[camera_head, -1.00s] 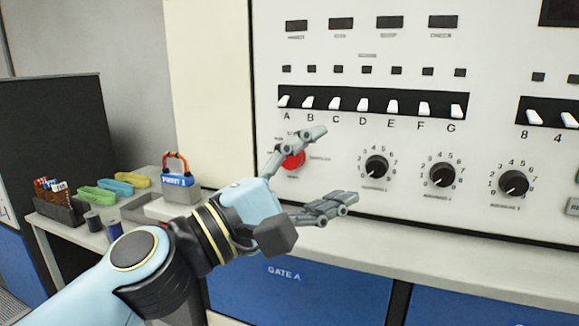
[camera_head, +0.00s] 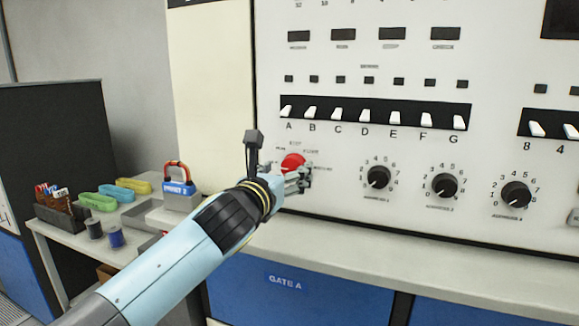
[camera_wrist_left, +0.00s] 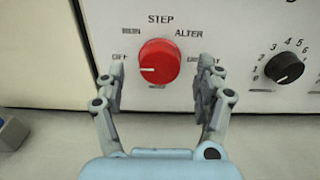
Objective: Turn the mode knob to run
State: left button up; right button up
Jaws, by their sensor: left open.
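The red mode knob (camera_head: 292,161) is on the white panel below switch A. In the left wrist view the knob (camera_wrist_left: 158,62) has a white mark pointing left, toward a small label that looks like "OFF". RUN is at its upper left, STEP above, ALTER at upper right. My left gripper (camera_head: 288,174) is at the knob, partly covering it in the head view. In the wrist view its fingers (camera_wrist_left: 161,70) are open, one on each side of the knob, with gaps showing. My right gripper is not in view.
Several black dials (camera_head: 378,177) run to the right, below a row of white switches (camera_head: 365,116). A ledge (camera_head: 400,257) juts out under the panel.

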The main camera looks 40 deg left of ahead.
aim_at(293, 167)
pick_arm(q)
jog(key=shift+x, duration=1.2)
jog(key=c, duration=1.1)
